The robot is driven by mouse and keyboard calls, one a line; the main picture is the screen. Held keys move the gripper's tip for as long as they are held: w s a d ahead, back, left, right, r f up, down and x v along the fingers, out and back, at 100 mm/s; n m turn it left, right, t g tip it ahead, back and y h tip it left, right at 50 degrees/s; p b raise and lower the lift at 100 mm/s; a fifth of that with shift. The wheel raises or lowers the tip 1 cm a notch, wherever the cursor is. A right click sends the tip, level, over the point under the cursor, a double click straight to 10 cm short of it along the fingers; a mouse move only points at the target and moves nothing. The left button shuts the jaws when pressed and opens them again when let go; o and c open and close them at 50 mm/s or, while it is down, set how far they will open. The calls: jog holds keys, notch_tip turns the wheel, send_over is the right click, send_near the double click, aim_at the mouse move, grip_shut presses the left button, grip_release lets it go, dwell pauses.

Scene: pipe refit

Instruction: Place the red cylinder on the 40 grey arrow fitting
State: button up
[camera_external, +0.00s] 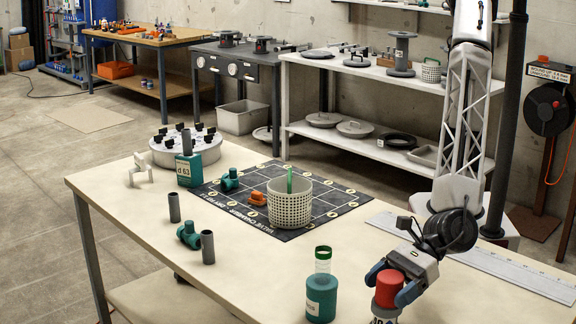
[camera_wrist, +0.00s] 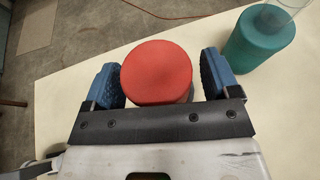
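The red cylinder (camera_external: 390,288) is upright at the front right of the table, on top of a grey fitting (camera_external: 386,311) with a white label only partly in view. The wrist view shows the cylinder's round top (camera_wrist: 157,72) from above, hiding most of the fitting. My gripper (camera_external: 392,284) is down around the cylinder, with one blue finger on each side. In the wrist view the gripper (camera_wrist: 160,80) shows a narrow gap at the right finger; the left finger is very close to the cylinder or touching it.
A teal labelled bottle (camera_external: 321,291) stands close left of my gripper. Farther back are a white basket (camera_external: 290,204) on a dark grid mat (camera_external: 328,212), grey tubes (camera_external: 208,246), teal fittings (camera_external: 189,234) and an orange fitting (camera_external: 257,198). A long ruler (camera_external: 500,265) lies at right.

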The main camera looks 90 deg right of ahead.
jog(key=shift+r, duration=0.15)
jog(key=shift+v, duration=2.75)
